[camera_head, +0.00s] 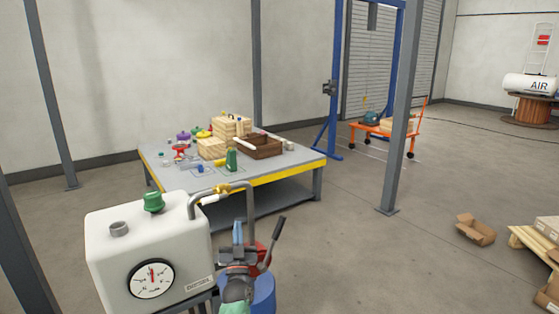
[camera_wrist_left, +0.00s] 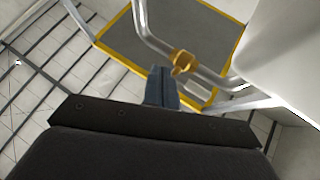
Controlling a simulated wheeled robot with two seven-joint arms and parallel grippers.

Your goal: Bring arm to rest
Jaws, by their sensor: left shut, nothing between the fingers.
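My left gripper (camera_head: 238,232) shows at the bottom middle of the head view, its blue fingers pointing up and together with nothing between them. In the left wrist view the shut fingers (camera_wrist_left: 161,88) appear just below a brass valve fitting (camera_wrist_left: 183,62) on a bent metal pipe. They look apart from it, though the gap is hard to judge. In the head view the same fitting (camera_head: 222,189) is left of and above the fingers, beside the white tank (camera_head: 190,243). My right gripper is in neither view.
A pressure gauge (camera_head: 151,279) and green cap (camera_head: 153,202) are on the tank. A workbench (camera_head: 286,170) with several parts stands behind. Open floor lies to the right, before a cardboard box (camera_head: 476,230).

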